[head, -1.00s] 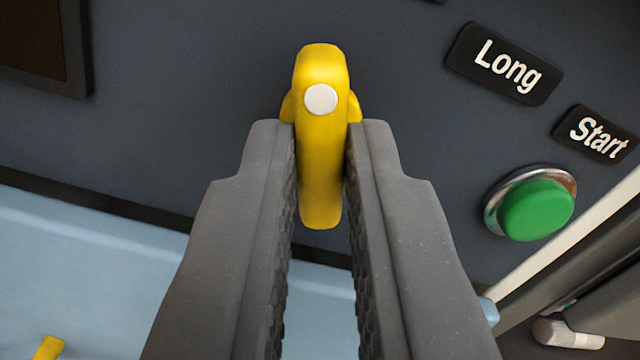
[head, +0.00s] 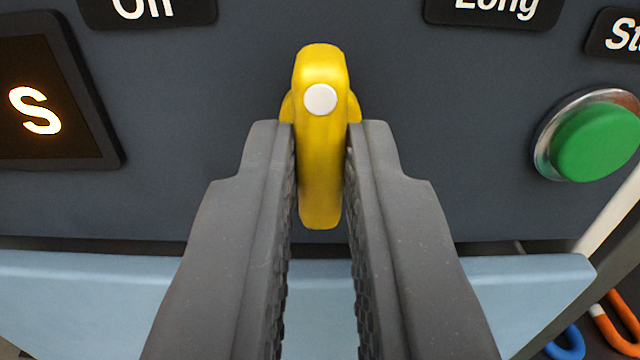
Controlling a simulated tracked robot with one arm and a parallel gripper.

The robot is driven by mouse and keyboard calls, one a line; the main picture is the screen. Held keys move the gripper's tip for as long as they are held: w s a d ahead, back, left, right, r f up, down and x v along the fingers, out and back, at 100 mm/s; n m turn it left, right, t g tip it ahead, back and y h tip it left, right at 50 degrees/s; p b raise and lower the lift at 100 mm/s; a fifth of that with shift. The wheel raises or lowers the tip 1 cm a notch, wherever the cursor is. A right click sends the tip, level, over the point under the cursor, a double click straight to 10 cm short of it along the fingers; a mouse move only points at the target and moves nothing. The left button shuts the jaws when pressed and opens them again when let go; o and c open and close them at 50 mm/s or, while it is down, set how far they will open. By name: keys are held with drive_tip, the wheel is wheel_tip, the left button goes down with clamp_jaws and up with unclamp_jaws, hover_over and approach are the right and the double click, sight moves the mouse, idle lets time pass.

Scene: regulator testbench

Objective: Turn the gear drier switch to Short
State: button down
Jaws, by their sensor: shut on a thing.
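The yellow switch knob (head: 320,140) stands out from the dark panel in the middle of the head view. Its long grip is upright in the picture, with a white dot near its top end, between a label at upper left and one at upper right. My gripper (head: 320,128) is shut on the knob, one grey finger on each side. A label reading "Long" (head: 490,8) is cut off by the top edge. Another label, apparently "Off" (head: 148,10), is also cut off. No "Short" label shows.
A green button (head: 597,142) in a metal ring is at right, under a cropped label starting "St" (head: 620,38). A dark display (head: 40,125) with a lit "S" is at left. A light blue ledge (head: 110,300) runs below the panel.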

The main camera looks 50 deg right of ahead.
drive_tip(key=shift+d, duration=0.1)
drive_tip(key=c, duration=1.5)
unclamp_jaws()
drive_tip(key=shift+o, duration=0.2)
drive_tip(key=shift+s+a, duration=0.1)
drive_tip(key=shift+a, duration=0.1)
drive_tip(key=p+v, duration=0.2)
drive_tip(key=v, duration=1.1)
drive_tip(key=shift+s, duration=0.15)
drive_tip(key=shift+a+f, duration=0.1)
